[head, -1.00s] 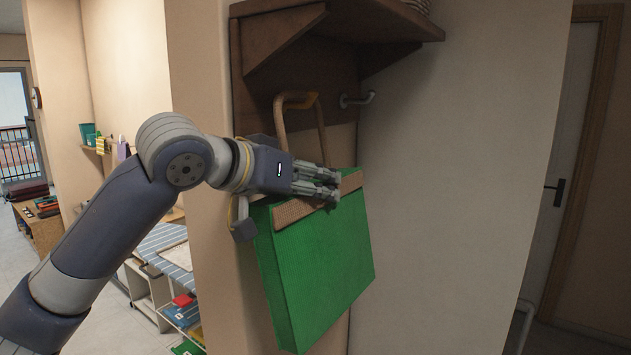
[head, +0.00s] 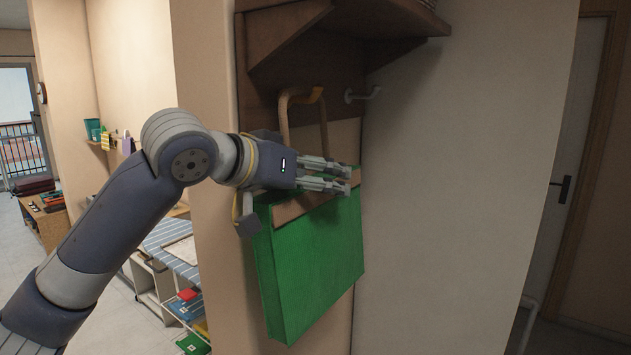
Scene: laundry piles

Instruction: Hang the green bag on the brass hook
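The green bag (head: 318,265) is a flat box-like bag in the head view, close against the wall and slightly tilted. The loop appears to pass over the hook, but the exact contact is unclear. My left gripper (head: 346,180) is at the bag's top edge, across the handle's lower part. Its fingers show a narrow gap, but whether they grip the bag is unclear. My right gripper is out of view.
A pale metal hook (head: 363,95) beside the brass one is empty. A brown wooden shelf (head: 390,22) juts out just above both hooks. The wall (head: 455,190) to the right is bare. A door (head: 588,150) is at the far right.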

